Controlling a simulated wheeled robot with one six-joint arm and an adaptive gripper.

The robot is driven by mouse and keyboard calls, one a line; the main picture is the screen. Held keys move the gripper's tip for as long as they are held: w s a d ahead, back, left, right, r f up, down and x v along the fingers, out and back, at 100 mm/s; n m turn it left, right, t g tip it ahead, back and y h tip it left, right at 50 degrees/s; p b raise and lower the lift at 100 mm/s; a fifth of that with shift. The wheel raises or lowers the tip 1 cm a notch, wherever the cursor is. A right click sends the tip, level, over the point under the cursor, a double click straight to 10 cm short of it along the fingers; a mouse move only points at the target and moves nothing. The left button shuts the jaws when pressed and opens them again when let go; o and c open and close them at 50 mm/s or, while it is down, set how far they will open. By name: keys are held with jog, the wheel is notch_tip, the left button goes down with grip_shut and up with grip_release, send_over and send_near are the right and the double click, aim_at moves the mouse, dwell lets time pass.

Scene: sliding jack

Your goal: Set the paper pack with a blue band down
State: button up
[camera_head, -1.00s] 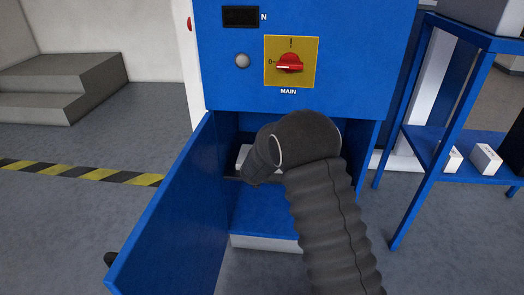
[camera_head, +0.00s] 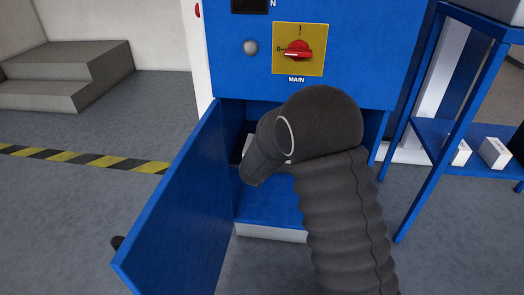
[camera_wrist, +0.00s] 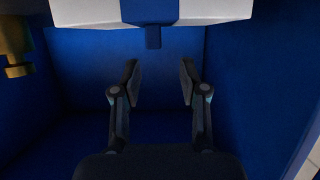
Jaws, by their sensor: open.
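In the wrist view, a white pack with a blue band (camera_wrist: 95,14) across its middle shows at the top edge, partly cut off. A small blue tab hangs below the band. My gripper (camera_wrist: 159,82) is open, its two fingers apart with nothing between them, below the pack in the picture. I cannot tell what the pack rests on. In the head view my dark arm reaches into the open blue cabinet and hides the gripper. A pale object (camera_head: 247,146) shows in part behind the arm inside the cabinet; I cannot tell whether it is the pack.
The cabinet door (camera_head: 185,205) stands open at the left. A red main switch (camera_head: 298,50) is above the opening. A brass-coloured part (camera_wrist: 15,50) is at the wrist view's upper left. A blue rack (camera_head: 432,135) with white boxes (camera_head: 495,152) stands at the right.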

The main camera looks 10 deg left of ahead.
jog(key=v, duration=0.6)
jog(key=shift+r, duration=0.1)
jog(key=s+d+r+n+g+y, duration=0.1)
jog(key=s+d+r+g+y, duration=0.25)
jog(key=s+d+r, duration=0.75)
jog(key=s+d+r+g, duration=0.1)
jog(key=s+d+r, duration=0.1)
jog(key=s, duration=0.4)
jog(key=s+d+r+g, duration=0.1)
jog(key=s+d+r, duration=0.1)
jog(key=s, duration=0.5)
jog(key=shift+d+h, duration=0.35)
jog(key=shift+d, duration=0.55)
jog(key=shift+o, duration=0.5)
jog(key=s+d+f+g+h, duration=0.1)
jog(key=s+d, duration=0.2)
jog(key=s, duration=0.3)
jog(key=s+d+g+h, duration=0.1)
jog(key=s+d+g, duration=0.1)
jog(key=s+d, duration=0.2)
jog(key=s, duration=0.3)
jog(key=shift+s+f+m, duration=0.3)
jog(key=shift+s+f, duration=0.05)
jog(key=shift+d, duration=0.1)
jog(key=shift+c, duration=0.6)
jog(key=shift+d, duration=0.1)
